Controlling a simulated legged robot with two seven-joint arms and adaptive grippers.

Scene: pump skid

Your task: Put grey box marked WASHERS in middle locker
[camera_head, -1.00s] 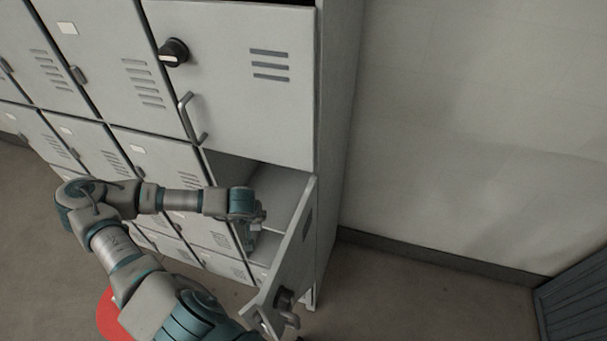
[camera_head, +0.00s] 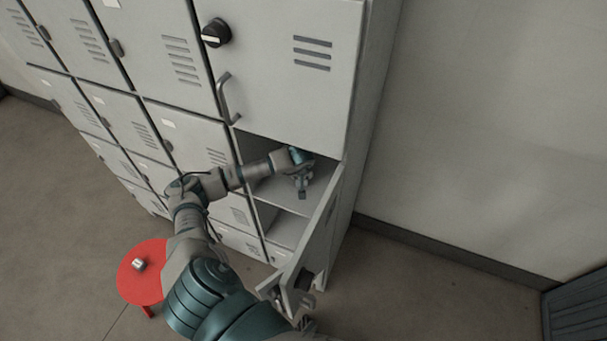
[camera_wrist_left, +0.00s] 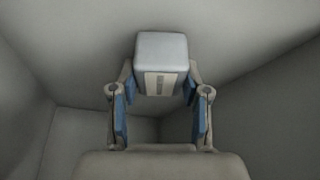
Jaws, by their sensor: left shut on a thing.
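My left gripper (camera_head: 303,192) is inside the open middle locker (camera_head: 290,197), reaching in from the left. In the left wrist view my left gripper (camera_wrist_left: 160,95) is shut on a light grey box (camera_wrist_left: 161,50) with a pale label on its near face. The label's lettering is too small to read. The box is held between the blue finger pads, with the locker walls around it. In the head view the box is mostly hidden by the gripper. The locker door (camera_head: 322,232) stands swung open to the right. My right gripper is not in view.
A closed locker door with a black knob (camera_head: 215,33) is directly above. Open space with a shelf edge (camera_head: 287,230) shows below. A red round stool (camera_head: 152,284) with a small grey item (camera_head: 138,264) stands at the lower left. Clear floor lies to the right.

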